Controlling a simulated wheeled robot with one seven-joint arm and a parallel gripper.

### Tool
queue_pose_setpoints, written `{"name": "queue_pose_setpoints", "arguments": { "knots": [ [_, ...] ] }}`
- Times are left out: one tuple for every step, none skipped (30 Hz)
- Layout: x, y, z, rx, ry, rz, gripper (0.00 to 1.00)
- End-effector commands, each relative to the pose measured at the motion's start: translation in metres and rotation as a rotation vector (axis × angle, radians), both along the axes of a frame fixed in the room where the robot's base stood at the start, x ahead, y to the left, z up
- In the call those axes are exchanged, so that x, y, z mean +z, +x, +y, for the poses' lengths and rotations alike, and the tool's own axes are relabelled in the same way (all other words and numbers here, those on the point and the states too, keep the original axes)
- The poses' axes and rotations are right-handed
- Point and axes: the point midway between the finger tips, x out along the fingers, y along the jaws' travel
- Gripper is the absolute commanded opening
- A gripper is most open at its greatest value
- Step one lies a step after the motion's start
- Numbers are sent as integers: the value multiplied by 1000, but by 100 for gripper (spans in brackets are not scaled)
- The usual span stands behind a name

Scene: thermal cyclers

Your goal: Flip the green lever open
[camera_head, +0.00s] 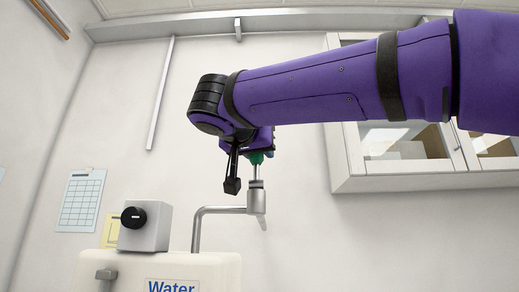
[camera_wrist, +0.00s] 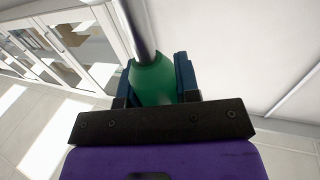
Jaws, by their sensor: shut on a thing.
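The green lever (camera_head: 256,158) sits at the top of the metal tap (camera_head: 257,200), above its downward spout. Its upper part is hidden by my gripper (camera_head: 259,146) and wrist in the head view. In the wrist view the green lever (camera_wrist: 153,84) fills the space between the dark blue fingers of my gripper (camera_wrist: 155,76), and a metal stem runs on from it toward the top left. My gripper is shut on the green lever. How far the lever is turned is hard to tell.
A white tank labelled "Water" (camera_head: 170,270) stands below, with the bent tap pipe rising from it. A grey box with a black knob (camera_head: 133,217) sits on it at the left. A wall cabinet (camera_head: 400,155) hangs behind my arm at the right. Blank wall lies around the tap.

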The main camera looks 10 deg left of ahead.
Motion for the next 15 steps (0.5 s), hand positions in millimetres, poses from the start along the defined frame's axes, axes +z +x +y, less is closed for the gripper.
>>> {"name": "queue_pose_setpoints", "arguments": {
  "knots": [
    [0,0,0,0,0,-1,0],
    [0,0,0,0,-1,-2,0],
    [0,-1,0,0,0,-5,0],
    [0,-1,0,0,0,-9,0],
    [0,-1,0,0,-1,-15,0],
    [0,-2,0,0,1,-25,0],
    [0,-3,0,1,1,-33,0],
    [0,-4,0,1,1,-45,0],
    [0,-6,0,1,2,-60,0],
    [0,-7,0,0,1,-76,0],
    [0,-8,0,0,4,-92,0],
    [0,-10,-1,0,4,-117,0],
    [1,-12,-1,0,4,-138,0],
    [1,-14,-1,0,6,-160,0],
    [1,-16,-1,1,8,-190,0]
  ]
}}
